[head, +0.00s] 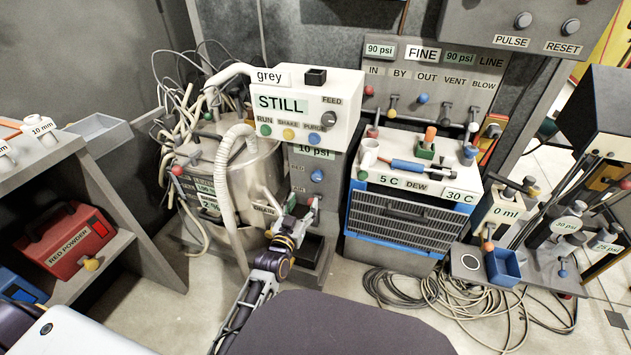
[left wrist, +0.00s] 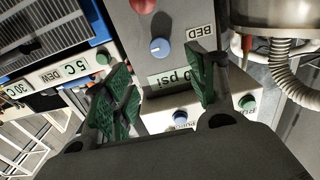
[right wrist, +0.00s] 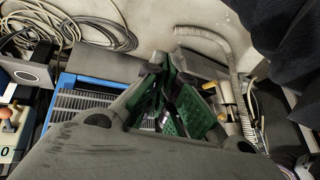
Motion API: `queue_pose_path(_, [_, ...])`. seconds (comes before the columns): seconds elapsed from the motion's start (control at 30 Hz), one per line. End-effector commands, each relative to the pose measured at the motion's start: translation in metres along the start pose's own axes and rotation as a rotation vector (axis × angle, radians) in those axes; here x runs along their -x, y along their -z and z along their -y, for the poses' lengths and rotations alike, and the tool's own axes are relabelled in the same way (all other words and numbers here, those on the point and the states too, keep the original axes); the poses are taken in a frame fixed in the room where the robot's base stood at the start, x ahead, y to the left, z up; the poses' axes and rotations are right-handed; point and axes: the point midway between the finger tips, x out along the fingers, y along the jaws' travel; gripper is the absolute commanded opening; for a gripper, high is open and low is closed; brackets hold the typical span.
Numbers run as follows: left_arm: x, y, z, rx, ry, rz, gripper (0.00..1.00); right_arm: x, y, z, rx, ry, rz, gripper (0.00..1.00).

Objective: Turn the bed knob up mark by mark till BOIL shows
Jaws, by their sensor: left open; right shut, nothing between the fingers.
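The bed knob (head: 317,175) is a small blue knob on the grey column under the STILL box. In the left wrist view it shows as a round blue knob (left wrist: 160,47) beside the BED label (left wrist: 188,32). A display plate (head: 313,152) reading 10 psi sits above it; in the left wrist view it is partly covered. I cannot read BOIL anywhere. My left gripper (head: 302,207) is open just below the knob, its green fingers (left wrist: 163,85) apart and empty, not touching the knob. My right gripper (right wrist: 177,100) is shut and empty, away from the column.
The STILL box (head: 304,107) with coloured buttons overhangs the column. A steel vessel (head: 262,170) with a ribbed hose (head: 229,190) stands left of it. A DEW unit (head: 405,215) stands close on the right. Cables (head: 455,305) lie on the floor.

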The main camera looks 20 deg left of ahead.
Motion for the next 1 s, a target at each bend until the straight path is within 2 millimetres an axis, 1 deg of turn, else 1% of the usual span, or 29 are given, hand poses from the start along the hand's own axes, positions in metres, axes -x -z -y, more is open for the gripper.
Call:
queue_pose_path(0.43, [-0.033, -0.001, 0.000, -0.001, 0.001, -0.001, 0.57, -0.021, -0.007, 0.000, -0.020, 0.019, -0.049, 0.00])
queue_pose_path(0.67, [-0.051, 0.000, 0.000, 0.000, 0.000, -0.002, 0.57, -0.036, -0.021, -0.001, -0.036, 0.028, -0.057, 0.00])
queue_pose_path(1.0, [-0.077, -0.001, 0.000, 0.001, 0.000, 0.000, 0.57, -0.052, -0.023, -0.002, -0.054, 0.042, -0.105, 0.00])
